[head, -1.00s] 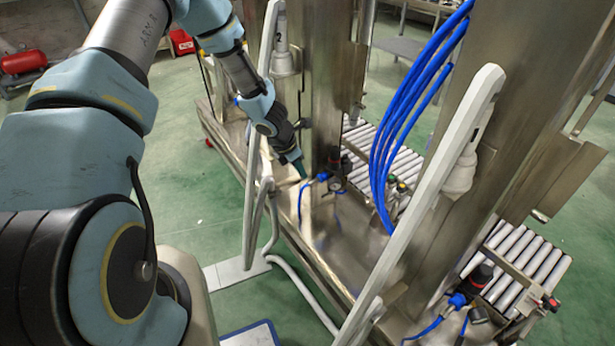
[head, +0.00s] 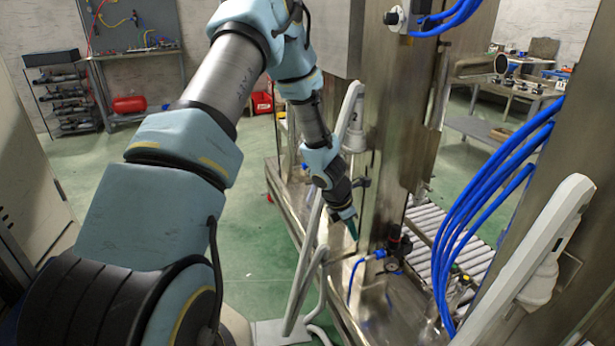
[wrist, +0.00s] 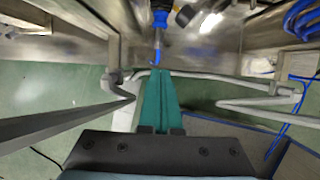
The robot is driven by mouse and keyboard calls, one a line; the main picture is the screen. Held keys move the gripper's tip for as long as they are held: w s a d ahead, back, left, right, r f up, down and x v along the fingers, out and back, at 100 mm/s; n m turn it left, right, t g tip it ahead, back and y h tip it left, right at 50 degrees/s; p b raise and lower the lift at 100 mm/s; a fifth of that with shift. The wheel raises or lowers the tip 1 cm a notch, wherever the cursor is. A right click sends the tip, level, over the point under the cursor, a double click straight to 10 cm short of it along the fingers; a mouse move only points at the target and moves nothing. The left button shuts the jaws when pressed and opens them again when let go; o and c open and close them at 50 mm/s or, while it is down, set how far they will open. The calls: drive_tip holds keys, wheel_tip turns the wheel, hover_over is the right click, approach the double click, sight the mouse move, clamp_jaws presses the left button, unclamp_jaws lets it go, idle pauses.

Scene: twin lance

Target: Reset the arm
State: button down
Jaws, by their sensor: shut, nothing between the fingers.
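My gripper (head: 351,232) hangs at the end of my arm, pointing down, right of the middle of the head view. Its green fingers are together with nothing between them. They also show in the wrist view (wrist: 160,100), pointing at the metal machine's lower frame. In the head view the gripper is beside a grey-white tube frame (head: 310,250) and in front of the machine's steel column (head: 390,130). I cannot tell how far it is from either.
Blue hoses (head: 470,215) hang at the right, near a second pale post (head: 535,260). A roller conveyor (head: 430,225) runs behind the column. A blue-fitted valve (head: 392,248) sits on the machine base. Green floor (head: 235,250) is open left of the machine.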

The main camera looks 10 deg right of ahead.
drive_tip(key=s+a+r+m+y+p, duration=0.1)
drive_tip(key=s+a+r+m+p, duration=0.1)
drive_tip(key=a+r+m, duration=0.7)
drive_tip(key=s+a+r+m+y+p, duration=0.15)
drive_tip(key=a+r+m, duration=0.45)
drive_tip(key=a+r, duration=0.65)
drive_tip(key=s+a+r+m+y+p, duration=0.1)
drive_tip(key=s+a+r+m+p, duration=0.1)
drive_tip(key=s+a+r+m, duration=0.3)
drive_tip(key=s+a+m, duration=0.1)
drive_tip(key=s+a, duration=0.1)
drive_tip(key=a, duration=0.2)
drive_tip(key=shift+s+a+r+t+y, duration=0.3)
drive_tip(key=shift+a+r+t+y, duration=0.05)
drive_tip(key=shift+a+t, duration=0.05)
